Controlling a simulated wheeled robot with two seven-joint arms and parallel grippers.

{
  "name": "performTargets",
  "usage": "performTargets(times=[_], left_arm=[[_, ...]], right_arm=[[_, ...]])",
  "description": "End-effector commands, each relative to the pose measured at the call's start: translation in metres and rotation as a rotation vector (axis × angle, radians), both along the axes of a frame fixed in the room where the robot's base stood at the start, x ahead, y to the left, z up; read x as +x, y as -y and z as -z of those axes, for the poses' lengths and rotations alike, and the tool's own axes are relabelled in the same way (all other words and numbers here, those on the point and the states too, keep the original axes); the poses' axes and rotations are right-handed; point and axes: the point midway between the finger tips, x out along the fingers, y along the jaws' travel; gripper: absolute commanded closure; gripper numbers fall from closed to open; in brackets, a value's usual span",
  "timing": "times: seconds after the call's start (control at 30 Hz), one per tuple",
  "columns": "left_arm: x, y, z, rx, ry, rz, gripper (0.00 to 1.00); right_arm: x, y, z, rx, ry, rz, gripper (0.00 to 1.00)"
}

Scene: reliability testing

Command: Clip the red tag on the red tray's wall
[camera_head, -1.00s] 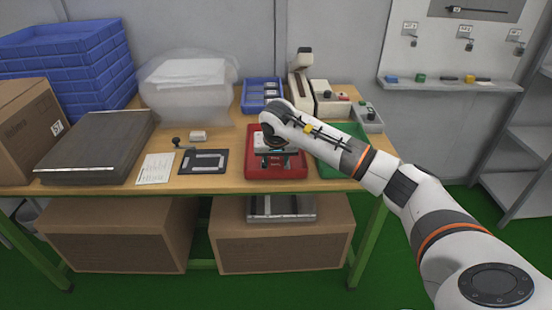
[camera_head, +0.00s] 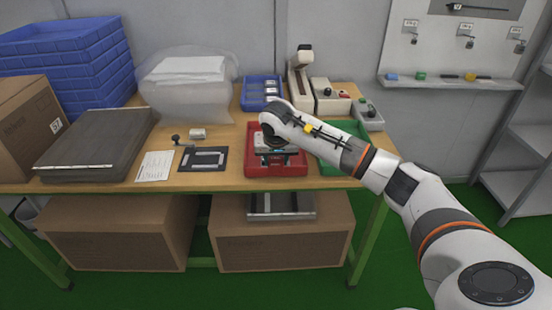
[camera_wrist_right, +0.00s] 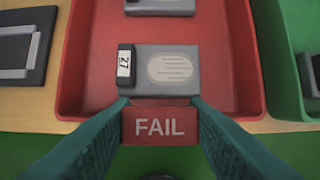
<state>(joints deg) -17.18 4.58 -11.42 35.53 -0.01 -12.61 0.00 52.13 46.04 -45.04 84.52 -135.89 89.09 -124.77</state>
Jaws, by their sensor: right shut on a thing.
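The red tray (camera_head: 250,173) sits on the table's front part in the head view. Its red floor (camera_wrist_right: 90,70) fills much of the right wrist view. My right gripper (camera_wrist_right: 160,125) is shut on the red tag (camera_wrist_right: 160,127), which reads FAIL in white letters. The tag is at the tray's near wall, its face toward the wrist camera. I cannot tell whether it touches or straddles the wall. In the head view my right gripper (camera_head: 277,157) hangs over the tray, and the tag cannot be made out there. My left gripper is not in view.
In the tray lies a grey part (camera_wrist_right: 172,68) with a black block marked 27, close behind the tag; another grey part (camera_wrist_right: 160,5) lies farther back. A green tray (camera_head: 326,170) stands right of the red one. A black frame (camera_head: 204,160) lies to the left.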

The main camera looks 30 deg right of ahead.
Motion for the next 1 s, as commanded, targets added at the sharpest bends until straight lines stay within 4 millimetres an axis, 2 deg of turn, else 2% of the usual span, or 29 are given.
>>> performTargets(times=[1.0], left_arm=[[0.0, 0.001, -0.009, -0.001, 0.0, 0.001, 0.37]], right_arm=[[0.0, 0.0, -0.012, 0.0, 0.0, 0.0, 0.81]])
